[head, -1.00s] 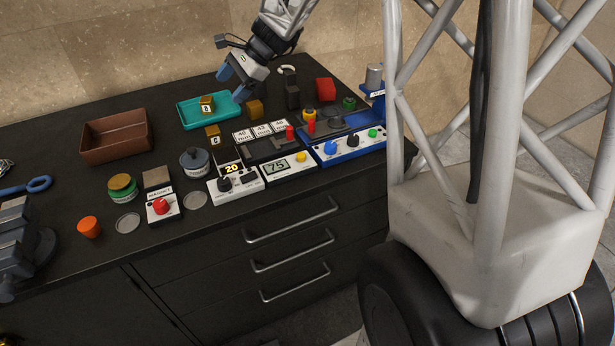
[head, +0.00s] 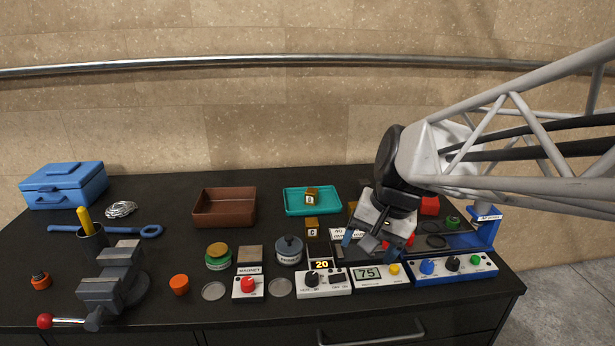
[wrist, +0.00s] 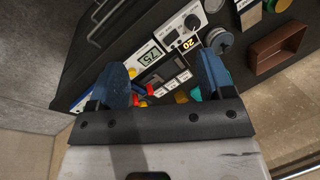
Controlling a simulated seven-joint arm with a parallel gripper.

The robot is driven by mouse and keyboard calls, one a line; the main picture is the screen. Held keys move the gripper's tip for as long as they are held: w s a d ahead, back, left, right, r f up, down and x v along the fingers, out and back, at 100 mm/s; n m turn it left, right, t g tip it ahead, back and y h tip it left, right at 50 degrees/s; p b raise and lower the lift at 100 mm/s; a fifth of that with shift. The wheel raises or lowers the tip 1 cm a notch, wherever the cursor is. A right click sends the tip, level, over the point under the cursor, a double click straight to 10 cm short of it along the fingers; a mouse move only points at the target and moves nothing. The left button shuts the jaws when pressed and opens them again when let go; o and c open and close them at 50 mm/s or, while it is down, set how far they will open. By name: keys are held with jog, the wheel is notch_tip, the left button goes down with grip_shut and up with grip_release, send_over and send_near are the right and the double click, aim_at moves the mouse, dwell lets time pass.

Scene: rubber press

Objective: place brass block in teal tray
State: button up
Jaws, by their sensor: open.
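The teal tray (head: 291,208) lies toward the back of the bench. A brass-coloured block (head: 311,196) marked B sits in it. A second brass-coloured block (head: 312,227), marked C, stands on the bench in front of the tray. A third (head: 352,207) shows only partly, right of the tray, behind my gripper. Which one the task calls brass I cannot tell from colour. My gripper (head: 367,243) is open and empty, above the bench right of block C, fingers pointing down. In the wrist view my open gripper (wrist: 162,72) spans the meter area, and small yellowish shapes (wrist: 182,97) are partly hidden.
A brown bin (head: 225,221) stands left of the tray. A weight pot (head: 289,250), a hot-plate box (head: 322,281), a meter (head: 367,274) and a blue control panel (head: 455,267) line the front. A vice (head: 112,280) stands left.

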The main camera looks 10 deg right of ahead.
jog(key=s+d+f+n+h, duration=0.1)
jog(key=s+n, duration=0.1)
jog(key=s, duration=0.4)
jog(key=s+d+f+n+t+h, duration=0.1)
jog(key=s+n+h, duration=0.1)
jog(key=s, duration=0.4)
jog(key=shift+n, duration=0.3)
